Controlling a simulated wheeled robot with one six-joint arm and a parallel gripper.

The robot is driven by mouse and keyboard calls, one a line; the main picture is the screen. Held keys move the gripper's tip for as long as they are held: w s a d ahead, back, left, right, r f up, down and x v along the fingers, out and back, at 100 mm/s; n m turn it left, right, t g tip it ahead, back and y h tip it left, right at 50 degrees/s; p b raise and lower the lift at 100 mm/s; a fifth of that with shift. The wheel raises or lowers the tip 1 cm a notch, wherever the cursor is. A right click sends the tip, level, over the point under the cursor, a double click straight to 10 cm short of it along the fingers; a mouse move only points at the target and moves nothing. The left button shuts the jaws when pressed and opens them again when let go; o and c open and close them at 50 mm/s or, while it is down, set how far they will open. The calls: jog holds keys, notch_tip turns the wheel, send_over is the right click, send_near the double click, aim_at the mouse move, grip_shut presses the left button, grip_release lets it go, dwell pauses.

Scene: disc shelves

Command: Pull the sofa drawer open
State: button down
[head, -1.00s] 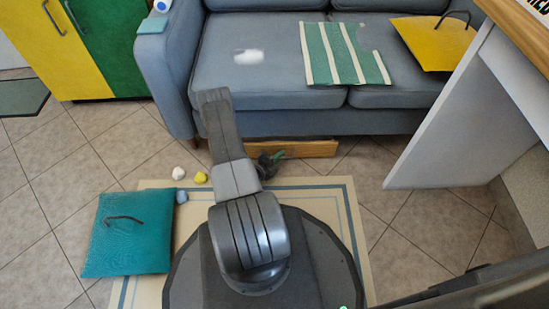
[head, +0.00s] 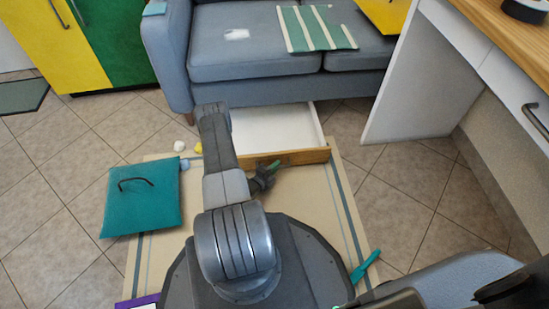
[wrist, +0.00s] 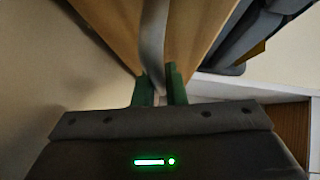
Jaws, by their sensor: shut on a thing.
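The sofa (head: 286,89) is blue-grey. Its drawer (head: 310,156) has a wooden front and a white inside, and it stands well out from under the seat, open. My gripper (head: 274,166) is at the drawer front, partly hidden by my arm. In the wrist view the green fingers (wrist: 160,88) are shut on the grey handle (wrist: 153,38) of the wooden front (wrist: 112,22). The left part of the drawer is hidden behind my arm. The visible part of its inside looks empty.
A teal cushion (head: 142,200) lies at the left on the beige rug (head: 318,205). Small white (head: 180,146) and yellow (head: 198,149) lumps are near the drawer's left side. A desk panel (head: 410,90) stands at the right. A green object (head: 365,266) lies at the rug's right edge.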

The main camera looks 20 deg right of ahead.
jog(key=shift+s+a+p, duration=0.2)
jog(key=shift+s+a, duration=0.05)
jog(key=shift+s, duration=1)
jog(key=shift+s+a+p, duration=0.15)
jog(key=shift+s+a, duration=0.05)
jog(key=shift+s, duration=1.05)
jog(key=c, duration=1.5)
grip_release()
